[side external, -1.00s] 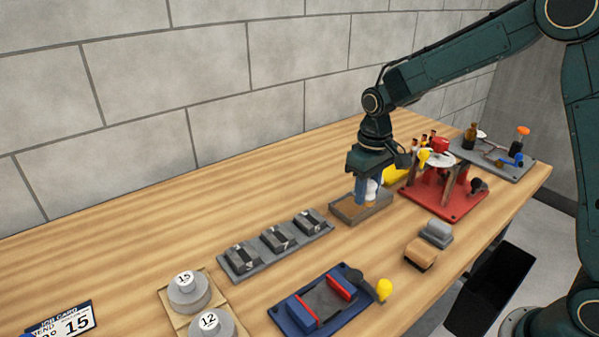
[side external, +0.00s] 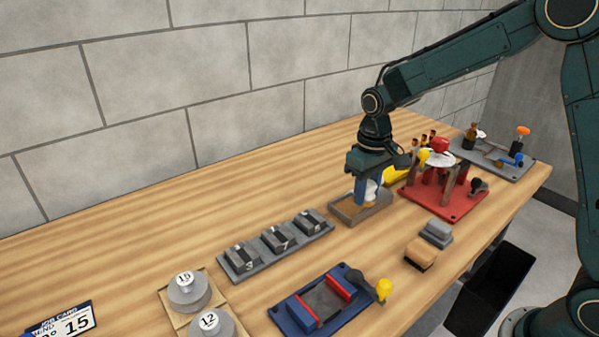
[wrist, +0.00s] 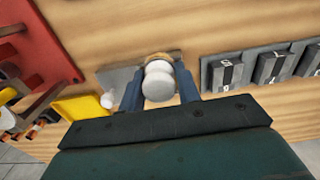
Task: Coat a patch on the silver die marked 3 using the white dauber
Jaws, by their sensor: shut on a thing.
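My gripper (side external: 366,194) is shut on the white dauber (side external: 371,189), pointing down over a small brown-grey tray (side external: 378,211). In the wrist view the dauber's round white top (wrist: 159,82) sits between the two blue fingers, with a tan part just beyond it. The dauber's lower end is down at the tray; contact is hidden. The silver die marked 3 (side external: 241,257) is the left one of three on a grey rack, apart from my gripper.
The die marked 7 (side external: 279,238) and another die (side external: 310,221) share the rack (side external: 262,270). A red stand (side external: 455,207) and yellow object (side external: 398,174) are right of the tray. A blue vise (side external: 322,300) and numbered round blocks (side external: 188,291) stand in front. Bare wood lies behind the rack.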

